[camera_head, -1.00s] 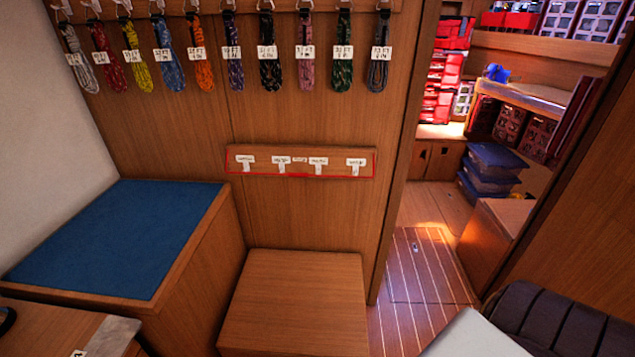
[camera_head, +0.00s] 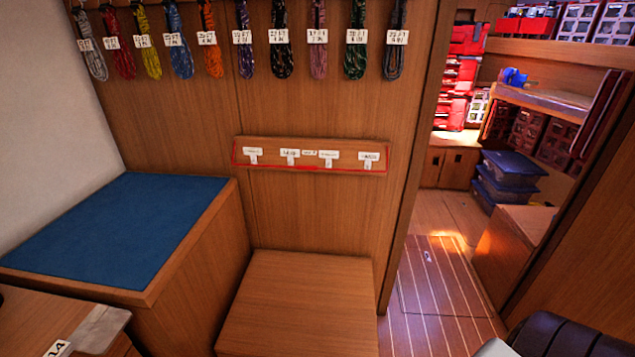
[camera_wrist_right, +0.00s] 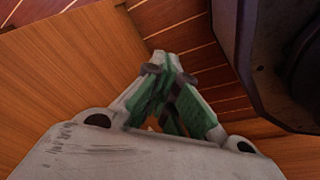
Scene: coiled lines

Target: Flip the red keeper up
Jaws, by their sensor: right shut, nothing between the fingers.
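The red keeper (camera_head: 310,168) is a thin red bar along the front of a wooden board (camera_head: 290,144) on the wall. It runs along the board's lower edge, with short red ends at the sides. White labelled hooks (camera_head: 328,157) sit on the board behind it. My right gripper (camera_wrist_right: 165,82) shows in the right wrist view, with green pads. Its fingers are shut and empty, above the wooden furniture and striped floor, with no keeper in that view. My left gripper is not in view.
Coiled ropes with tags (camera_head: 280,38) hang in a row above the board. A wooden box (camera_head: 300,290) stands below it. A blue-topped bench (camera_head: 115,225) is at the left. A doorway at the right opens onto shelves and stacked blue bins (camera_head: 498,180).

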